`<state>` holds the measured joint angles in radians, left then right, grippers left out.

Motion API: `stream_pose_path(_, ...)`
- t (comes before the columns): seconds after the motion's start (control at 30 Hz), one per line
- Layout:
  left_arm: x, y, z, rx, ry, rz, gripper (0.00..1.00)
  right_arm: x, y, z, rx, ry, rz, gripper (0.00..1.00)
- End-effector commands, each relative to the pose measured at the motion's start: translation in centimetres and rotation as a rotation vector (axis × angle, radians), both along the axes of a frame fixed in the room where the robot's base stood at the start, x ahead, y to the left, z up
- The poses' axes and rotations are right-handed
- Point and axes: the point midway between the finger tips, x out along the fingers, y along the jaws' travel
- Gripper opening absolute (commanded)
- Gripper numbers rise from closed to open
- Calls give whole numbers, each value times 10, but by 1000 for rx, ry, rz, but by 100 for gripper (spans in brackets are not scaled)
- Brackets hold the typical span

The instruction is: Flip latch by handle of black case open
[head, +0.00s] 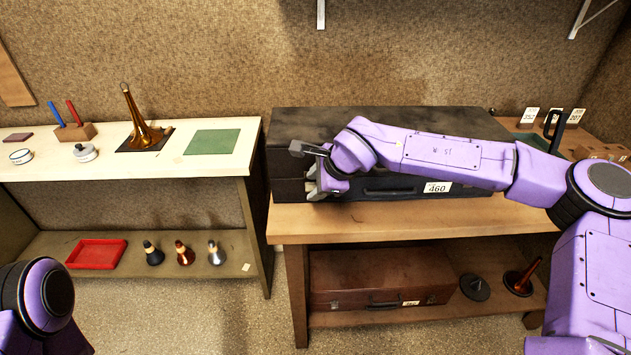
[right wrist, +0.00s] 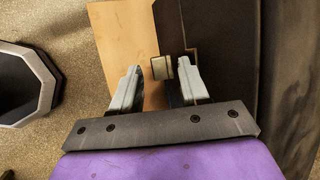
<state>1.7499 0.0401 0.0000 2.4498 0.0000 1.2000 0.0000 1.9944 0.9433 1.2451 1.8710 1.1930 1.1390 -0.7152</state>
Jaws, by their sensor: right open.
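The black case (head: 300,128) lies closed on the wooden bench. Its front handle (head: 388,191) shows below my right forearm, beside a white tag marked 460 (head: 437,188). My right gripper (head: 312,181) is at the left part of the case's front and is open. In the right wrist view, a small brass latch (right wrist: 162,68) on the case's dark side (right wrist: 221,60) appears between the open fingers (right wrist: 160,74), closer to the right finger. I cannot tell whether a finger touches it. In the head view the latch is hidden by the gripper. My left gripper is out of view.
The bench top (head: 400,218) has a bare strip before the case. A brown case (head: 370,275) sits on the shelf below. At left, a pale table (head: 225,171) holds a brass horn part (head: 142,125) and a green mat (head: 212,142). A red tray (head: 96,254) is underneath.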

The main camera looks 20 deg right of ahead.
Motion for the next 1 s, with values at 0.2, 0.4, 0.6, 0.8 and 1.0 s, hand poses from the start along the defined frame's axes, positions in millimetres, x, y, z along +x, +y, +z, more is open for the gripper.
stream_pose_path(0.2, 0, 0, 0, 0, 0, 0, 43, 1, 1, 0, 0, 0, 1, 41)
stream_pose_path(0.4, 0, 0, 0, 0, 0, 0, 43, 0, 1, 0, 0, 0, 1, 0)
stream_pose_path(0.6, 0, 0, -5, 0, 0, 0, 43, -1, 1, -3, -4, -14, 2, 0)
stream_pose_path(0.8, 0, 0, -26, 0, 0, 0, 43, -5, 2, -10, -25, -86, 3, 0)
stream_pose_path(1.0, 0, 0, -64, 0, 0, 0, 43, -13, 5, -23, -66, -230, 6, 0)
